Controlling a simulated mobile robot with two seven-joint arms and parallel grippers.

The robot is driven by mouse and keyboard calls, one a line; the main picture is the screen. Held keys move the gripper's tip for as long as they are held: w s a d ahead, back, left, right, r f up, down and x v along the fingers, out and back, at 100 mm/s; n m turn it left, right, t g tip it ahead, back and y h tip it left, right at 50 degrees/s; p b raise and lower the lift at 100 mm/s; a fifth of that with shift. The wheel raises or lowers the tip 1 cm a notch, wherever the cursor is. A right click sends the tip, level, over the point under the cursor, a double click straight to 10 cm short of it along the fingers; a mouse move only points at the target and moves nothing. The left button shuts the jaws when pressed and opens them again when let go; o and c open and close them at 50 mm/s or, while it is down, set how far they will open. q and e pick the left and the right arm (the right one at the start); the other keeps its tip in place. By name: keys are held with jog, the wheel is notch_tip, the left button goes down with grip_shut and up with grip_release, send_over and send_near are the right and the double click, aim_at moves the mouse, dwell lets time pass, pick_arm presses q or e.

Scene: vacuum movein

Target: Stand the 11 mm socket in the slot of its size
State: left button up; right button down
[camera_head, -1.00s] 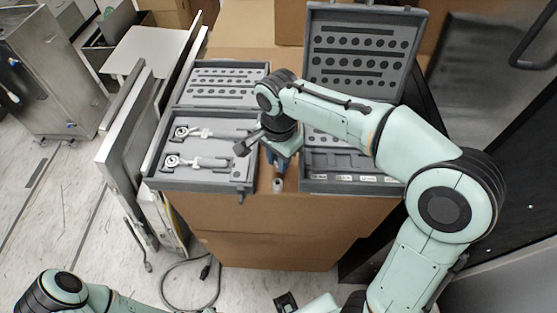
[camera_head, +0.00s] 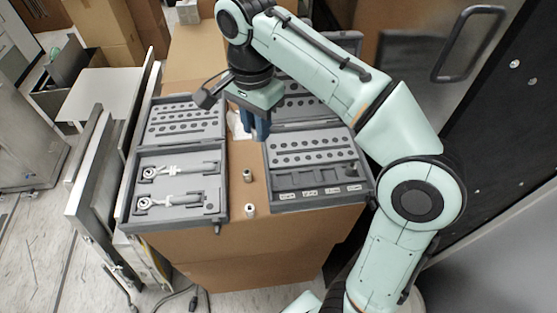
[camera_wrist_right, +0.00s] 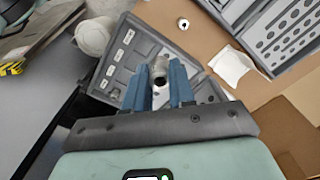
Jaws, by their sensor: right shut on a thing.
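My right gripper (camera_head: 256,136) is above the brown box top, between two open grey cases. In the right wrist view its blue fingers (camera_wrist_right: 160,88) are shut on a metal socket (camera_wrist_right: 160,68), which shows as a short cylinder with an open end. Its size mark cannot be read. Below it in that view lies the right-hand case's front tray (camera_wrist_right: 142,50), with small white labels too blurred to read. In the head view this tray (camera_head: 318,203) is at the case's front edge. My left gripper is out of view.
Two loose sockets, one farther back (camera_head: 247,175) and one nearer the edge (camera_head: 250,210), stand on the box top between the cases. The left case (camera_head: 175,219) holds ratchet-like tools. A dark round piece (camera_head: 352,170) sits in the right case. A white sheet (camera_wrist_right: 231,66) lies nearby.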

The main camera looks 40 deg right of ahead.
jog(key=s+d+r+m, duration=0.35)
jog(key=s+d, duration=0.25)
jog(key=d, duration=0.3)
jog(key=b, duration=0.5)
send_over(306, 179)
notch_tip(306, 179, down, 14)
jog(key=shift+s+f, duration=0.1)
jog(key=shift+s, duration=0.05)
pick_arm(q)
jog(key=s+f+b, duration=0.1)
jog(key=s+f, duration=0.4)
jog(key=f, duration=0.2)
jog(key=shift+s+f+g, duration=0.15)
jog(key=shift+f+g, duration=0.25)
pick_arm(e)
jog(key=shift+f, duration=2.7)
jog(key=shift+f, duration=0.2)
jog(key=c, duration=0.9)
grip_release()
jog(key=shift+c, duration=0.2)
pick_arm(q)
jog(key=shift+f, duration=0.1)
